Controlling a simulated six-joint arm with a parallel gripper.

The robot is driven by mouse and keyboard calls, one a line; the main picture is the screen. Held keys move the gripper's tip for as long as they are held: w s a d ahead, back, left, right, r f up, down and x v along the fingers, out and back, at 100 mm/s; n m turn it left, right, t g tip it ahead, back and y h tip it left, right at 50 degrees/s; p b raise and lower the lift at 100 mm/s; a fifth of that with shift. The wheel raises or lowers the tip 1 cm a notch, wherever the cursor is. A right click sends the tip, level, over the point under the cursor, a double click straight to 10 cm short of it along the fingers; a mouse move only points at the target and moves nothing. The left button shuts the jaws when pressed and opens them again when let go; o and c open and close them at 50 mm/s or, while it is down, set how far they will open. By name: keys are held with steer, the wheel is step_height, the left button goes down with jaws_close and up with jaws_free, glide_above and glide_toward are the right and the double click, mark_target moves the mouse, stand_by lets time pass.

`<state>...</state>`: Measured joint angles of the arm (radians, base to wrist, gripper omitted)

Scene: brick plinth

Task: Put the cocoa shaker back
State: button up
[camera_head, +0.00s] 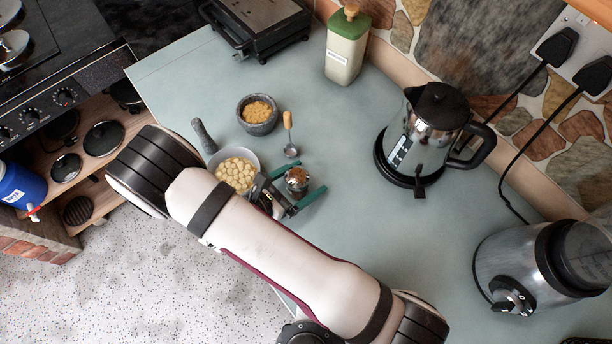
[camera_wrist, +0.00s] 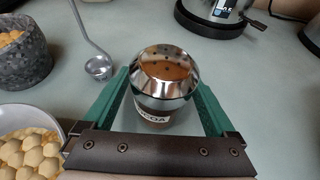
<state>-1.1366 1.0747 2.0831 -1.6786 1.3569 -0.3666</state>
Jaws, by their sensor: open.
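The cocoa shaker (camera_wrist: 165,78) stands upright on the counter, with a shiny domed metal top, brown powder showing on it and a label partly reading "COA". In the head view the shaker (camera_head: 296,180) is near the middle, beside the bowl of pale round pieces. My gripper (camera_head: 297,196) is open, its two green fingers on either side of the shaker. In the wrist view my gripper (camera_wrist: 166,100) has one finger left and one right of the shaker, with a small gap visible at the left. The shaker's lower part is partly hidden by the gripper body.
Close by are a bowl of pale round pieces (camera_head: 236,170), a stone mortar (camera_head: 258,114), a pestle (camera_head: 204,137) and a small ladle (camera_head: 290,150). A kettle (camera_head: 425,130) stands right, a green-and-cream bottle (camera_head: 346,48) at the back. Counter between shaker and kettle is clear.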

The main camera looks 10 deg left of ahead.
steer(key=v, duration=1.1)
steer(key=shift+s+a, duration=0.1)
steer(key=shift+a, duration=0.05)
steer(key=w+d+r+m+g+y, duration=0.15)
steer(key=d+r+m+y, duration=0.35)
steer(key=d+r+m, duration=0.85)
steer(key=w+d+r+m+g+y, duration=0.15)
steer(key=d+r+m+y, duration=0.35)
steer(key=r+m, duration=0.95)
steer(key=s+a+f+m+g, duration=0.1)
steer(key=s+f+m+g, duration=0.4)
steer(key=s+f, duration=0.4)
steer(key=shift+f+g+y, duration=0.3)
steer(key=shift+f+g, duration=0.4)
steer(key=shift+f, duration=0.15)
steer(key=shift+s+a, duration=0.1)
steer(key=shift+s, duration=0.05)
